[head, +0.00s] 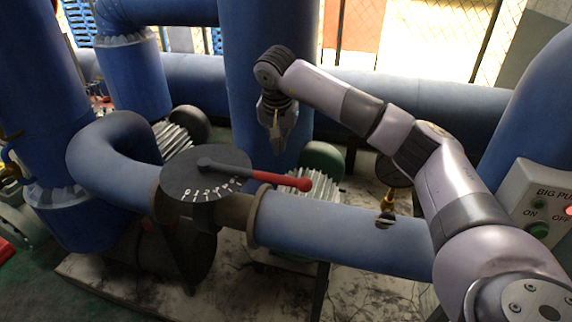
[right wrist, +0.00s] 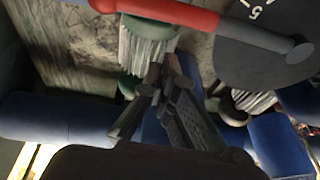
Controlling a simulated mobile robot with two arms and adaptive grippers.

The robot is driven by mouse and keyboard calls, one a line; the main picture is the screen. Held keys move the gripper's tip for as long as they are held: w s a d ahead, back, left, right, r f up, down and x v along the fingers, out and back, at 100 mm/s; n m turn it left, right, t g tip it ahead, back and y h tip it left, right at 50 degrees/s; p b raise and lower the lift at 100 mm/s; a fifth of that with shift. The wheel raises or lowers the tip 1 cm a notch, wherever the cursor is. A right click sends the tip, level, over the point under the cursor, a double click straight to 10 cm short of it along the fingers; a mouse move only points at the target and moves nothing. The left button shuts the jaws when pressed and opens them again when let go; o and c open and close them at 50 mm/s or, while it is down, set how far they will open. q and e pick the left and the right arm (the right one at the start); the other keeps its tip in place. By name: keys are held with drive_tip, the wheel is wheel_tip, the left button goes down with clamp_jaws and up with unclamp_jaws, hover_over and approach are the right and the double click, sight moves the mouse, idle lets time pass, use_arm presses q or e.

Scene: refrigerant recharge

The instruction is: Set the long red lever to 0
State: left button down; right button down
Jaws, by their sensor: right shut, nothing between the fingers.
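The long lever has a dark arm and a red handle (head: 285,180). It pivots on a round dark dial (head: 190,185) on the blue pipe and points right, near the right end of the white scale. A mark like 0 sits at the dial's lower left edge. My right gripper (head: 278,146) is shut and empty, pointing down above and behind the red handle, apart from it. In the right wrist view the red handle (right wrist: 180,12) crosses the top, and the dial (right wrist: 262,52) shows a 5. The fingertips (right wrist: 163,72) are below the handle there. My left gripper is out of view.
A thick vertical blue pipe (head: 268,60) stands close behind my right gripper. A ribbed motor (head: 318,184) sits below the handle. A brass valve fitting (head: 387,205) and a pump button box (head: 540,205) are to the right. The space directly above the dial is clear.

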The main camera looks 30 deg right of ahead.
drive_tip(key=s+p+x, duration=0.1)
drive_tip(key=p+x, duration=0.4)
drive_tip(key=x, duration=0.2)
drive_tip(key=shift+s+d+f+h, duration=0.2)
drive_tip(key=shift+s+f+h, duration=0.2)
drive_tip(key=shift+s+f, duration=0.2)
drive_tip(key=shift+s, duration=0.1)
